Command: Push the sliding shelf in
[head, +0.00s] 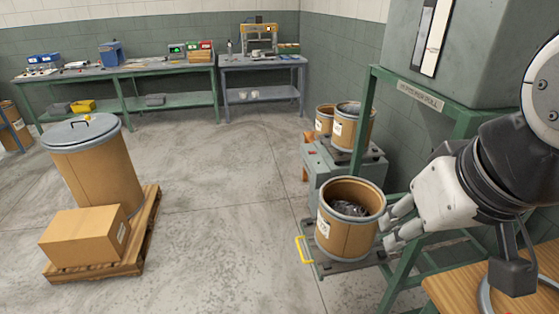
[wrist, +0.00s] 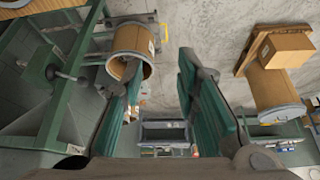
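The sliding shelf (head: 316,267) is a low grey-green plate jutting out from the green frame, with a yellow handle (head: 303,249) at its left, outer end. An open brown drum (head: 340,238) with dark contents stands upright on it and hides much of the plate. The handle also shows at the top of the wrist view (wrist: 163,32), beside the drum (wrist: 134,40). My gripper (head: 392,225) is open and empty, just right of the drum in the head view. In the wrist view its fingers (wrist: 160,88) are wide apart. I cannot tell whether a finger touches the drum.
Two more drums (head: 346,128) stand on a grey unit behind the shelf. The green frame (head: 365,120) rises beside my arm, with a wooden top (head: 460,290) at lower right. A pallet (head: 140,255) with a drum and carton stands left. The floor between is clear.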

